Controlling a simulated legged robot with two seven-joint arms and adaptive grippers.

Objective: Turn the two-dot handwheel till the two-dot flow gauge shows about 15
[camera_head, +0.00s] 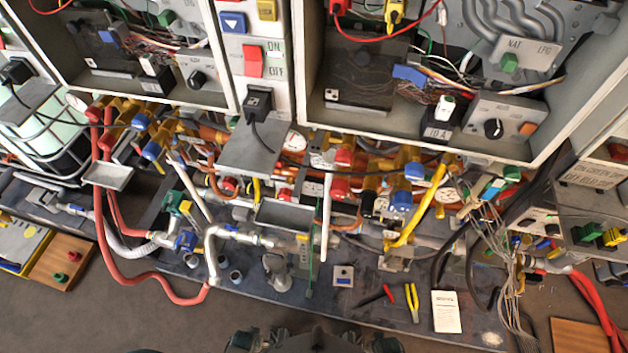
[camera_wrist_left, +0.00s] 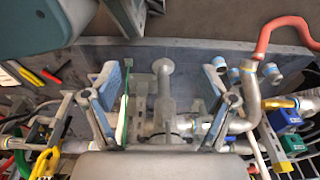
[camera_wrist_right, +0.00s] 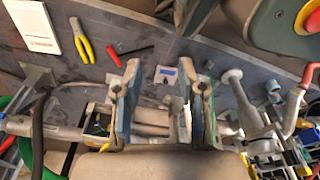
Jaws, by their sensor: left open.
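Round white gauges show among the pipes in the head view, one under the middle panel (camera_head: 294,140) and one lower right (camera_head: 448,195). Their dots and readings are too small to make out. A small red round part (camera_head: 228,184) sits on the pipework; I cannot tell whether it is the two-dot handwheel. My left gripper (camera_wrist_left: 165,105) is open and empty in the left wrist view, its fingers either side of a grey flanged pipe stub (camera_wrist_left: 163,68). My right gripper (camera_wrist_right: 163,95) is open and empty in the right wrist view, over pipes near the board.
Two open heater cabinets (camera_head: 262,60) stand above the pipes. A red hose (camera_head: 140,284) loops at left. Loose wires (camera_head: 497,235) hang at right.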

